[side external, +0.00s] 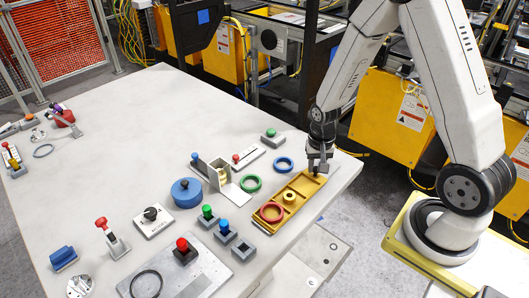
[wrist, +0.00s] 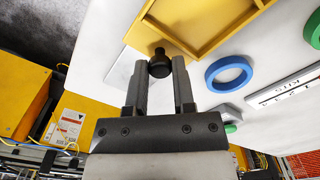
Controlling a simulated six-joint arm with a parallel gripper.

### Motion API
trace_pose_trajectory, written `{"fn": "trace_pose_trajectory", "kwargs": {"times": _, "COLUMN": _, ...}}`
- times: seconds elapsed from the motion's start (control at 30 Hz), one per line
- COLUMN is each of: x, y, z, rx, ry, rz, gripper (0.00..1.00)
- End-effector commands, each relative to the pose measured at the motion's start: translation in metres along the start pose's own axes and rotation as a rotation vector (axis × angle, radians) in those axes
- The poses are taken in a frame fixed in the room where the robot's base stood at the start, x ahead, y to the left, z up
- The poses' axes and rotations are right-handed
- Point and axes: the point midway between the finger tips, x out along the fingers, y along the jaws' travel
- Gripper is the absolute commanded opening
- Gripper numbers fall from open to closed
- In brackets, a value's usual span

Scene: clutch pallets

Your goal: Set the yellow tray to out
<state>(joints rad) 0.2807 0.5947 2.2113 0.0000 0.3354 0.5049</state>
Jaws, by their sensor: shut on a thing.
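The yellow tray (side external: 291,188) lies on the white table near its right edge. Its corner and raised walls also show at the top of the wrist view (wrist: 205,45). A dark round knob (wrist: 160,67) sits at the tray's near edge in the wrist view. My gripper (side external: 318,171) is at the tray's far right end, low over the table. In the wrist view its fingers (wrist: 159,63) stand on both sides of the knob and are shut on it. A red ring (side external: 271,212) and a small yellow round part (side external: 290,197) sit in the tray.
A blue ring (side external: 283,164) and a green ring (side external: 251,183) lie left of the tray. A metal bracket (side external: 220,176), a blue round block (side external: 186,191) and several knobs and buttons stand further left. The table's edge is close on the tray's right.

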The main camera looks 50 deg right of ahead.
Motion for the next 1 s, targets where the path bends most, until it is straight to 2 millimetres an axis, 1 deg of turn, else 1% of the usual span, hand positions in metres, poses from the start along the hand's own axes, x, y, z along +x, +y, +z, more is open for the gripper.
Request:
{"fn": "trace_pose_trajectory", "kwargs": {"times": 0.8, "x": -0.0005, "y": 0.0002, "z": -0.0001, "rx": 0.000, "ry": 0.000, "rz": 0.000, "gripper": 0.00}}
{"fn": "trace_pose_trajectory", "kwargs": {"times": 1.0, "x": -0.0005, "y": 0.0068, "z": -0.0076, "rx": 0.003, "ry": 0.000, "rz": 0.000, "gripper": 0.00}}
